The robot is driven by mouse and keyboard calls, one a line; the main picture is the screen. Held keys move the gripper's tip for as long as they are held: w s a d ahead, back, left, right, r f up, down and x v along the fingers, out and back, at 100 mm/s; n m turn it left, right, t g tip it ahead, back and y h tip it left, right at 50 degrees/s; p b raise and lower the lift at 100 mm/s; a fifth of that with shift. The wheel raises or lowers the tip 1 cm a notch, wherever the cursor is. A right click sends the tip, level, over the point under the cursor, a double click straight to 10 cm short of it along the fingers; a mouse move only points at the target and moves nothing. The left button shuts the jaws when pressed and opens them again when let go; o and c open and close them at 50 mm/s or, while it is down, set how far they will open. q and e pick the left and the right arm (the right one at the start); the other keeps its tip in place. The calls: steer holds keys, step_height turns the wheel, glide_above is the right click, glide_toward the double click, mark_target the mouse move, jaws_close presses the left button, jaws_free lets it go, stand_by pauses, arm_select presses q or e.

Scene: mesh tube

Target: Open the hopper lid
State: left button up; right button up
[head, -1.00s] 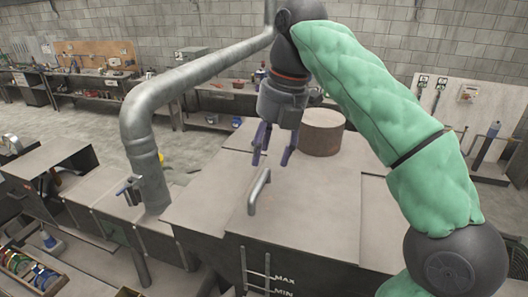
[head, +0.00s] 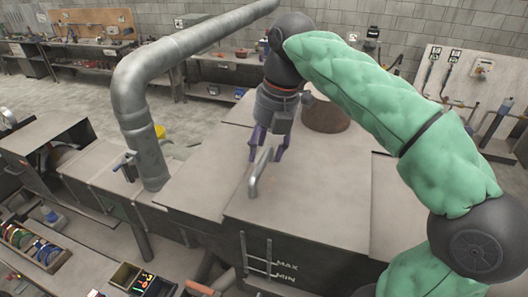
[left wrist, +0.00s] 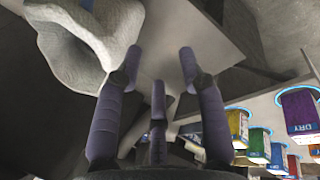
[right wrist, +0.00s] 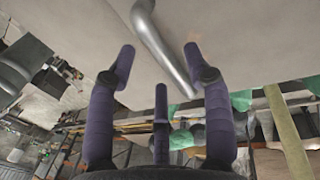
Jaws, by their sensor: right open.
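The hopper lid (head: 322,192) is a flat grey-brown plate in the head view, lying level and closed on the hopper. A bent metal bar handle (head: 260,172) stands on its left part. My right gripper (head: 267,153) is open just behind and above the handle, pointing down. In the right wrist view the handle (right wrist: 163,45) runs between the spread fingers (right wrist: 158,57), with no clear contact. My left gripper is outside the head view. In the left wrist view its fingers (left wrist: 160,62) are spread and hold nothing.
A thick metal pipe (head: 140,120) rises left of the hopper. A pale curved object (left wrist: 85,40) is close beside my left gripper.

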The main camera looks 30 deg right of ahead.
steer(key=shift+a+f, duration=0.1)
steer(key=shift+f, duration=0.3)
steer(key=shift+w+f, duration=0.2)
steer(key=shift+f, duration=0.2)
steer(key=shift+c, duration=0.3)
steer(key=shift+s, duration=0.1)
jaws_close()
